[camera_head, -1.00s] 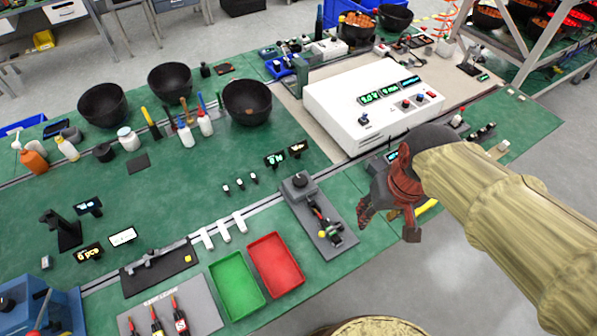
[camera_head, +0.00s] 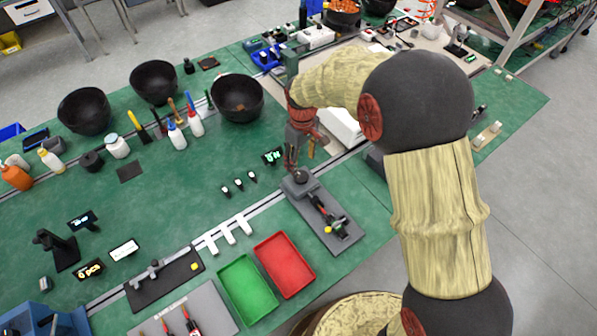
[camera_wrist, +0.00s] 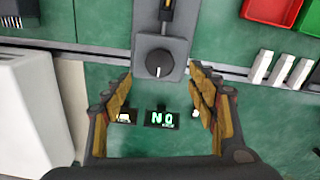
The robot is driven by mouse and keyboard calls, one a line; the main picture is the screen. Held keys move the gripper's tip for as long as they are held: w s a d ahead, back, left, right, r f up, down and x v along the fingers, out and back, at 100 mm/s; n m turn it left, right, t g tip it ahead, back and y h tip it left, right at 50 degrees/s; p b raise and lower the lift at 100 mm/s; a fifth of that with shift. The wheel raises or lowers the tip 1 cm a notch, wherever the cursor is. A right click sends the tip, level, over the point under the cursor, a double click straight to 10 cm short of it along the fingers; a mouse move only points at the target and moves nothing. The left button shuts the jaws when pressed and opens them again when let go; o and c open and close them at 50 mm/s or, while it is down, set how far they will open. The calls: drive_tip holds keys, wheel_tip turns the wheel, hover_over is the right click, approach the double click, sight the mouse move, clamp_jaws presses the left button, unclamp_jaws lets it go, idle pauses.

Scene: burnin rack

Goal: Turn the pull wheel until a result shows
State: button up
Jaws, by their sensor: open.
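The pull wheel is a dark round knob (camera_head: 300,178) with a white mark, on the end of a grey tester plate (camera_head: 343,234). In the wrist view the knob (camera_wrist: 157,63) lies between and just beyond my two fingertips. My gripper (camera_wrist: 160,77) is open and empty, its fingers on either side of the knob without visible contact. In the head view my gripper (camera_head: 292,164) hangs right over the knob. A small display (camera_wrist: 161,118) beside it glows green and appears upside down in the wrist view; it seems to read 0 N.
Black bowls (camera_head: 236,98) and bottles stand farther back. My arm partly covers the white instrument box (camera_head: 343,126).

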sight(302, 176)
drive_tip(key=shift+d+f, duration=0.1)
drive_tip(key=shift+f, duration=0.15)
wheel_tip(302, 176, down, 7)
drive_tip(key=shift+f+b, duration=0.15)
drive_tip(key=shift+b, duration=0.55)
drive_tip(key=shift+c, duration=1.4)
drive_tip(key=c, duration=0.8)
drive_tip(key=shift+c, duration=0.5)
